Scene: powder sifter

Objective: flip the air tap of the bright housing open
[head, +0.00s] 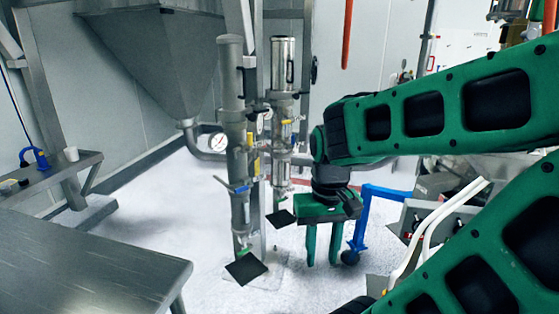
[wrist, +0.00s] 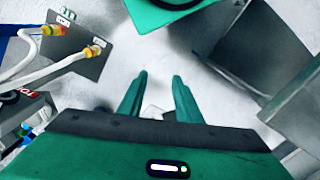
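Two upright metal filter housings stand left of my gripper in the head view. The bright housing (head: 283,65) is the shinier one, farther right and a little behind; the duller housing (head: 231,95) is in front and left. Small yellow and blue fittings (head: 287,128) show on the bright housing's middle; which of them is the air tap is too small to tell. My gripper (head: 322,262) points down, right of the housings and apart from them, lower than those fittings. It is open and empty; the wrist view shows its two fingers (wrist: 160,75) apart over pale floor. Neither housing is clear there.
A steel table (head: 90,265) fills the front left, with a hopper (head: 155,55) behind. A pressure gauge (head: 218,142) sits by the dull housing. A blue frame (head: 362,222) stands close right of my gripper. White hoses (head: 440,220) lie at right.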

